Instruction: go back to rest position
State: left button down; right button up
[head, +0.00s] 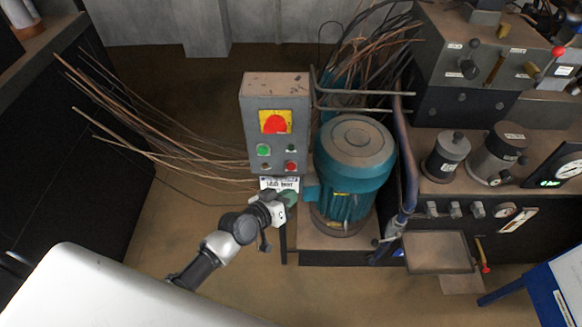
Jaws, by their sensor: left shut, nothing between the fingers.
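My left gripper (286,199) is shut and empty at the end of my left arm, which reaches up from the lower left. It is just below the white label of the grey control box (272,90), close to the left side of the teal motor (352,165). I cannot tell if it touches either one. The box carries a red knob on a yellow plate (275,122), a green button (264,149) and a red button (291,167). My right gripper is not in view.
Thin brown rods (150,135) stick out left of the box. A bench with gauges and cylinders (497,155) stands at right, with a small tray (438,252) in front. A blue stand (555,290) is at lower right. Open brown floor (350,290) lies below the motor.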

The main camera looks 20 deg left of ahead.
pick_arm(q)
jog(key=s+a+f+g+y, duration=0.25)
jog(key=s+f, duration=0.55)
jog(key=f, duration=0.5)
jog(key=s+a+f+g+y, duration=0.2)
jog(key=s+a+f+g, duration=0.2)
jog(key=s+f, duration=0.65)
jog(key=s+f+g, duration=0.1)
jog(key=s+f, duration=0.3)
jog(key=s, duration=0.3)
jog(key=s+a+f+m+g+y, duration=0.1)
jog(key=s+f+g, duration=0.1)
jog(key=s+f, duration=0.3)
jog(key=s+a+f+m+g+y, duration=0.1)
jog(key=s+f, duration=0.3)
jog(key=s, duration=0.7)
jog(key=shift+f+g, duration=0.15)
jog(key=shift+g, duration=0.6)
jog(key=shift+a, duration=0.1)
